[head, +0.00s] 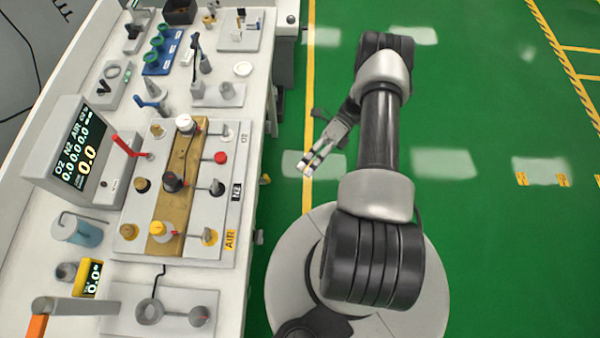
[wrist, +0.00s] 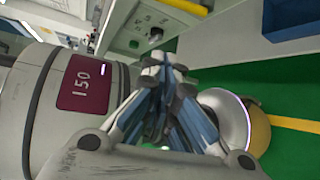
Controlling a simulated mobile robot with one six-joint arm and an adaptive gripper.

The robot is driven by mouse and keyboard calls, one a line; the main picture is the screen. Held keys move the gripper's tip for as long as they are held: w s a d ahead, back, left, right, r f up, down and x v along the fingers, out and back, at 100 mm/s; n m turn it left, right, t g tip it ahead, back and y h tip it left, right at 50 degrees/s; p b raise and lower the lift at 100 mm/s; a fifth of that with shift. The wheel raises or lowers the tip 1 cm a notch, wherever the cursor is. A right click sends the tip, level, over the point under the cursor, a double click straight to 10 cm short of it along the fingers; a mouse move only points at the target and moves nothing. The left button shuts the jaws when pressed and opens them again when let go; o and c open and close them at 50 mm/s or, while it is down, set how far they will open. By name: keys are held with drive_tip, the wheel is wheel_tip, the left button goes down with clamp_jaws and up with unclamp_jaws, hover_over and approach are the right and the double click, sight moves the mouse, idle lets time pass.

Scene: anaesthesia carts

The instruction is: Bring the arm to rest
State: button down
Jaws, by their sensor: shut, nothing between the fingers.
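My gripper (head: 315,162) is shut and empty in the head view. It hangs over the green floor, to the right of the cart's edge and clear of it. My arm folds back over my own round base, with the forearm above the base. In the wrist view my gripper's fingertips (wrist: 166,62) are together with nothing between them.
The white cart (head: 258,150) along the left carries a gas panel with a brass block (head: 178,190), a red lever (head: 125,146) and a display reading 0.0 (head: 85,150). Green floor (head: 470,90) with yellow lines lies open on the right.

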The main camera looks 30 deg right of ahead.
drive_tip(key=shift+d, duration=0.1)
idle(0.5)
drive_tip(key=w+a+r+n+h, duration=0.2)
drive_tip(key=r+n+h, duration=0.4)
drive_tip(key=r, duration=0.7)
drive_tip(key=w+a+r+n+h, duration=0.1)
drive_tip(key=a+r+n+h, duration=0.2)
drive_tip(key=r+n, duration=0.7)
drive_tip(key=s+a+r+n+t+h, duration=0.2)
drive_tip(key=s+a+r+n+t, duration=0.1)
drive_tip(key=s+r+n, duration=0.3)
drive_tip(key=s+a+r+n+t+h, duration=0.3)
drive_tip(key=s+a+r+n+t, duration=0.1)
drive_tip(key=r+n, duration=0.4)
drive_tip(key=shift+s+r+t, duration=0.15)
drive_tip(key=shift+s+t, duration=0.75)
drive_tip(key=shift+s, duration=0.15)
